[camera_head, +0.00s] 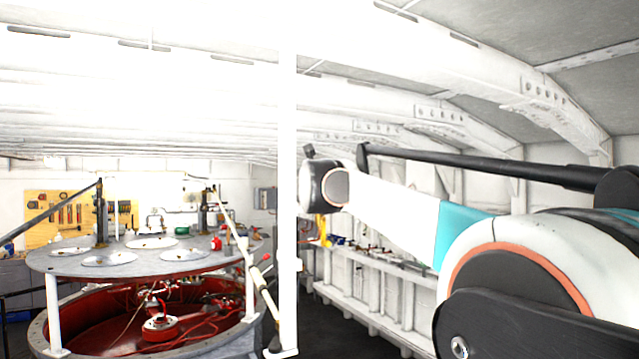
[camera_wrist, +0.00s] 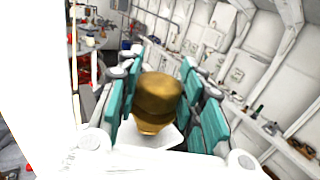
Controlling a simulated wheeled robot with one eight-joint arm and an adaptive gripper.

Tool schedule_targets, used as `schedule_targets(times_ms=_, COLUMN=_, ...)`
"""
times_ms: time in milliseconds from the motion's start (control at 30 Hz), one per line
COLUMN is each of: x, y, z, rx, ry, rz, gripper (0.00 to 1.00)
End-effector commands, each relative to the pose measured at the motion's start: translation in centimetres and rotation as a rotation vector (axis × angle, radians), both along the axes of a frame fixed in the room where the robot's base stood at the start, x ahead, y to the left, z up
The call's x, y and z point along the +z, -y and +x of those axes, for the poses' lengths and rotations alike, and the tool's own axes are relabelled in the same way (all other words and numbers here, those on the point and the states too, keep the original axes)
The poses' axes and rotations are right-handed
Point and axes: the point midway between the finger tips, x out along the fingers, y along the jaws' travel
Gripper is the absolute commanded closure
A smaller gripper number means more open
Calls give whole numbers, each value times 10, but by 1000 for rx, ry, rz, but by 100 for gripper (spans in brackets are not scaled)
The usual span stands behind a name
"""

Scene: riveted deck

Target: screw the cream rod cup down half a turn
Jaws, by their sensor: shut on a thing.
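A brown-gold, faceted, cap-like piece (camera_wrist: 158,98) sits between the teal fingers of my gripper (camera_wrist: 160,88) in the wrist view. My gripper is shut on it, with fingers on its left and right sides. I cannot tell whether this piece is the cream rod cup, as its colour looks brown-gold. What lies beneath it is hidden or washed out in white. In the head view my arm reaches left toward the white post, and I cannot make out the fingers or the held piece there.
A white post (camera_head: 287,200) stands upright in mid-view, near my arm's far end. Left of it is a round grey table (camera_head: 130,262) above a red-lined well (camera_head: 110,325). A pale slanted rod (camera_head: 250,270) stands at its right. A cluttered shelf (camera_head: 375,262) lines the right wall.

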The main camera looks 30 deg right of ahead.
Motion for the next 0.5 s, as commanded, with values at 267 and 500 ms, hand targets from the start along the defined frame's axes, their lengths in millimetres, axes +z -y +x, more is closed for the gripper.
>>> schedule_targets(times_ms=267, x=2, y=-1, z=1, rx=-125, ry=0, rz=-2, gripper=89)
schedule_targets(times_ms=500, x=2, y=0, z=1, rx=-166, ry=0, rz=-2, gripper=90)
